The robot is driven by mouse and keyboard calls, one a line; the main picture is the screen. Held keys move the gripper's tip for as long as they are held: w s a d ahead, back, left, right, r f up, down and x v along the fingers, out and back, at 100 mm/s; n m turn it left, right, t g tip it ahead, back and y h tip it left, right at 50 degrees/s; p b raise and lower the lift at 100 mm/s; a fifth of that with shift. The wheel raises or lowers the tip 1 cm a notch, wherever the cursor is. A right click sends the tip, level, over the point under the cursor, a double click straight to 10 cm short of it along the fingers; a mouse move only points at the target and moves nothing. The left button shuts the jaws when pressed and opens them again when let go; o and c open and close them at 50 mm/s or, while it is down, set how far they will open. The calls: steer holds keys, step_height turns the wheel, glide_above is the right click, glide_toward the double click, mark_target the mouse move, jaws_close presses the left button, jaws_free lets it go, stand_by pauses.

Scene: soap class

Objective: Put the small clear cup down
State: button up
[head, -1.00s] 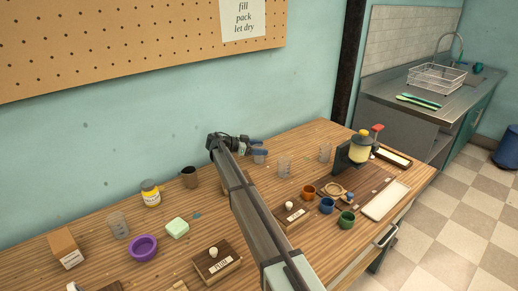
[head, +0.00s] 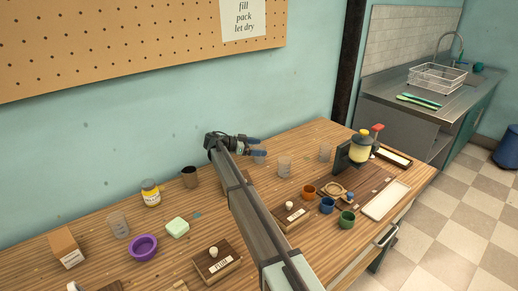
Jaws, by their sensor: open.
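My gripper (head: 257,147) is open over the back of the wooden table, its two blue-tipped fingers spread apart. A faint clear shape shows just below the fingers, small and partly hidden, so I cannot tell whether it is a cup or whether it touches them. A clear cup (head: 285,166) stands upright on the table to the right of my gripper, apart from it. Another clear cup (head: 325,152) stands further right, near the pump bottle. A third clear cup (head: 119,225) stands at the left of the table.
A dark cup (head: 189,177) and a yellow jar (head: 151,192) stand left of my arm. Orange (head: 308,192), blue (head: 327,205) and green (head: 346,219) cups stand to the right. The wall runs close behind my gripper.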

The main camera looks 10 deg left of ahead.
steer(key=v, duration=0.6)
steer(key=shift+a+r, duration=0.1)
steer(key=shift+a, duration=0.1)
